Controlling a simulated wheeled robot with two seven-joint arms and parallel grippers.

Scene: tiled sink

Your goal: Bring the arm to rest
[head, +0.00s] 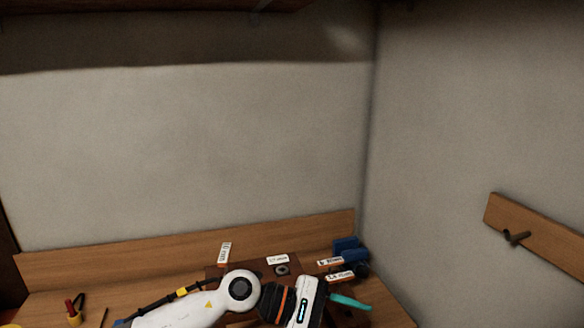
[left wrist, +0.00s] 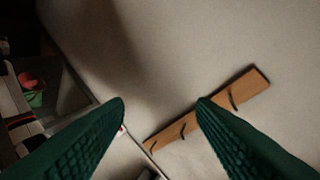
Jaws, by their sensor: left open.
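My left arm reaches in from the bottom left of the head view, low over the wooden bench. My left gripper (head: 348,301) points right, with one teal finger showing; the other is hard to make out. In the left wrist view both green fingers of the left gripper (left wrist: 161,101) are spread apart with nothing between them. They face a pale wall and a wooden rail. My right gripper is in neither view.
A wooden peg rail (head: 545,232) is on the right wall; it also shows in the left wrist view (left wrist: 249,88). Labelled brown holders and a blue object (head: 346,246) stand behind my gripper.

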